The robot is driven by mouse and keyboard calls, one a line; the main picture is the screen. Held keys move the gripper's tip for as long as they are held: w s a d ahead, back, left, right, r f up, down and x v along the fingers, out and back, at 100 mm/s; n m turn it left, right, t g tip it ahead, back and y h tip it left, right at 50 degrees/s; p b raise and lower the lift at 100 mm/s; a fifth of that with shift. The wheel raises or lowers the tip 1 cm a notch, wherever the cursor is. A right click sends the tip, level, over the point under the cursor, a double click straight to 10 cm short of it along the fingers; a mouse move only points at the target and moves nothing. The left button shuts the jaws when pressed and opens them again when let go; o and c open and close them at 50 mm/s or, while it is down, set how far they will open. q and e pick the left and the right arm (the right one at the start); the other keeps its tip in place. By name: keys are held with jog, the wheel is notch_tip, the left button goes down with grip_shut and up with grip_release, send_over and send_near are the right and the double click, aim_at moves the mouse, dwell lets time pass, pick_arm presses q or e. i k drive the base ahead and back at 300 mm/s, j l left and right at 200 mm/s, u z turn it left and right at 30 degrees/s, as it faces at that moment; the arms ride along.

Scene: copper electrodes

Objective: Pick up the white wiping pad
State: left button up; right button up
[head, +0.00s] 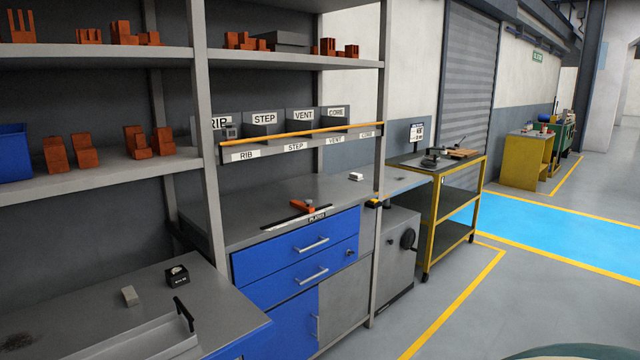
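A small white block (356,176), which looks like the white wiping pad, lies at the back right of the grey worktop above the blue drawers. It is small and far off, so its details are unclear. A pale grey-beige block (129,296) stands on the nearer bench at the lower left; I cannot tell whether it is a pad too. Neither of my grippers shows in the head view, and nothing visible is touching either block.
The nearer bench (215,290) also bears a small black box (177,275) and a grey tray with a black handle. Shelves with copper-coloured electrodes (86,151) rise behind. A yellow cart (436,210) stands right; floor there is clear.

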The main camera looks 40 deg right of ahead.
aim_at(354, 176)
jog(key=z, duration=1.6)
jog(key=i+l, duration=0.4)
jog(key=i, duration=0.15)
jog(key=i+l, duration=0.4)
jog(key=i, duration=0.2)
jog(key=i+l, duration=0.4)
jog(key=i, duration=0.15)
